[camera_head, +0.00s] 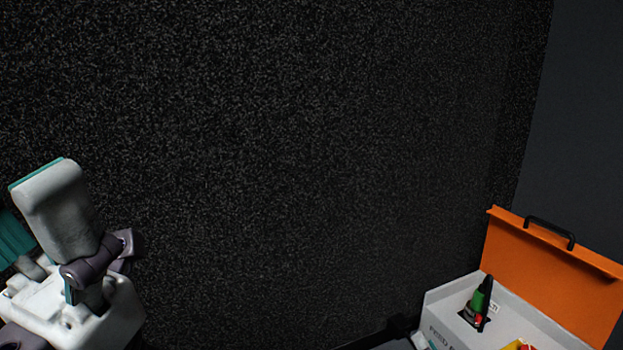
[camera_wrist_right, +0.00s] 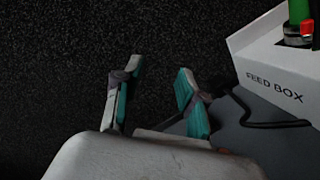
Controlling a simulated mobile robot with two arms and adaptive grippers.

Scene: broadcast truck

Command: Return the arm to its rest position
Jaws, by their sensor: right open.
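My right gripper (camera_head: 24,200) is at the lower left of the head view, with pale fingers and teal pads. In the right wrist view its two fingers (camera_wrist_right: 158,76) stand apart with nothing between them. The gripper is open and empty in front of the dark speckled wall, clear of the feed box. The rest of the arm is mostly hidden or cut off by the frame. My left gripper is not in view.
A white feed box (camera_head: 452,318) with a raised orange lid (camera_head: 548,270) stands at the lower right. A green and black item (camera_head: 480,300) stands in its top. A black cable (camera_wrist_right: 268,123) lies beside it. The speckled wall (camera_head: 290,150) fills the background.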

